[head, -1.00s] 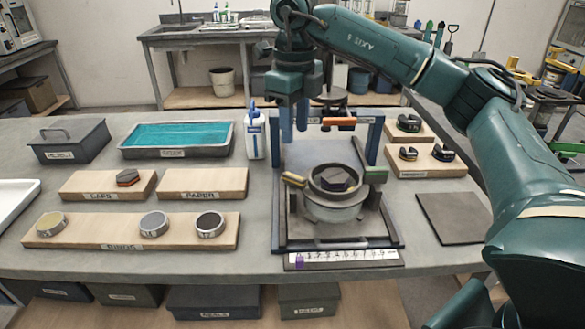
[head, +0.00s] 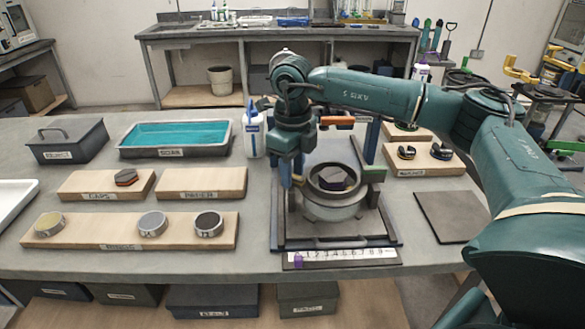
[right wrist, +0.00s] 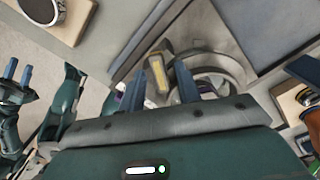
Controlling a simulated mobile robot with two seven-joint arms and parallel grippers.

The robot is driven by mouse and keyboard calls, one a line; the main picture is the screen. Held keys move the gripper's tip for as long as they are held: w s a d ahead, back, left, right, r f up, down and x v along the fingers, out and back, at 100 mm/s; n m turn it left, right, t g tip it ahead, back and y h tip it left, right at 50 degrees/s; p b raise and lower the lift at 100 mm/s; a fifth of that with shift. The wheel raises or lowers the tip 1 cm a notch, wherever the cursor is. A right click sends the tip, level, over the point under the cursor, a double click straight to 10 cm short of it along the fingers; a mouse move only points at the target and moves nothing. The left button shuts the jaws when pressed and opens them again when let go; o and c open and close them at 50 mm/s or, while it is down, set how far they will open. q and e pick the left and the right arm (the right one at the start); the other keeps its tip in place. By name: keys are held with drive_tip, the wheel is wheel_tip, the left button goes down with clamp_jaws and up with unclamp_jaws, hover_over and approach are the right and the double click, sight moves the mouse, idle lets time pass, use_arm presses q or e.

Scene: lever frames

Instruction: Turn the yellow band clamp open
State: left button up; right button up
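The yellow band clamp (head: 298,181) sticks out from the left side of a round grey pot (head: 334,208) in the middle of the bench; most of it is hidden behind my right gripper in the head view. My right gripper (head: 291,180) points down at it. In the right wrist view, the yellow lever (right wrist: 158,74) lies between the two blue fingers (right wrist: 160,88), with gaps on both sides, so the gripper is open. My left gripper (right wrist: 18,72) shows at the left edge of the right wrist view, its two fingers apart and empty.
The pot stands in a dark frame (head: 290,243) with blue uprights and an orange-handled bar (head: 337,120) above. A green block (head: 374,174) is at its right. Wooden boards with rings (head: 130,238) lie left; a dark mat (head: 450,216) lies right. A white bottle (head: 254,135) stands behind.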

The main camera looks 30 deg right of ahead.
clamp_jaws()
drive_tip(key=shift+m, duration=0.3)
drive_tip(key=m, duration=0.4)
drive_tip(key=shift+a, duration=0.1)
drive_tip(key=m, duration=0.5)
drive_tip(key=shift+a+m, duration=0.1)
drive_tip(key=shift+m, duration=0.6)
drive_tip(key=shift+o, duration=0.6)
unclamp_jaws()
